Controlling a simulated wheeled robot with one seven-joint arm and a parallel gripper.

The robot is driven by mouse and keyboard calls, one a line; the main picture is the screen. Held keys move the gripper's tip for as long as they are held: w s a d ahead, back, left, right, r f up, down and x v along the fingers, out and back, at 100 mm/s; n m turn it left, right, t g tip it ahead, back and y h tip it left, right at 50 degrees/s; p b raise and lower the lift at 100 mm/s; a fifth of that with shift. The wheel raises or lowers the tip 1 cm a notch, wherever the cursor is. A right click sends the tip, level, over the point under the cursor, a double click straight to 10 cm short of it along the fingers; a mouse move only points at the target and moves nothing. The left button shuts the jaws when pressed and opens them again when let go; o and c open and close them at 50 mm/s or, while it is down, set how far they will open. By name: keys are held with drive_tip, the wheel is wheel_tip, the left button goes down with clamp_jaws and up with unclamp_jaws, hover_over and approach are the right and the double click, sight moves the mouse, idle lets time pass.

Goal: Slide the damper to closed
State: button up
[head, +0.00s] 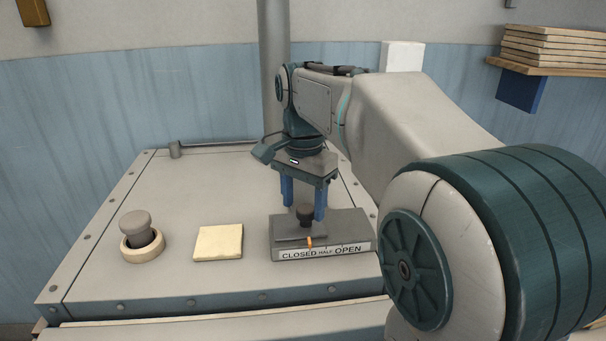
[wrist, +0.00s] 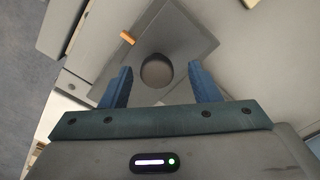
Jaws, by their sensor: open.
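The damper is a grey box (head: 347,227) on the dryer top, with a dark round knob (head: 305,215) on a sliding plate. Its front label (head: 325,251) reads CLOSED, HALF, OPEN from left to right. The orange pointer (head: 309,241) stands above the right end of the word CLOSED, left of HALF. It also shows in the wrist view (wrist: 127,38). My gripper (head: 304,208) points down over the damper, open, with one blue finger on each side of the knob. In the wrist view the knob (wrist: 157,71) lies between the fingers, with gaps on both sides.
A pale yellow square pad (head: 218,242) lies left of the damper. Further left, a grey knob stands in a cream ring (head: 143,248). A vertical pipe (head: 273,70) rises behind the dryer. A shelf with stacked boards (head: 553,50) is at the upper right.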

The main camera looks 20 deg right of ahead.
sight(303, 208)
wheel_tip(303, 208, up, 13)
drive_tip(key=shift+r+p, duration=0.15)
drive_tip(key=shift+p, duration=0.2)
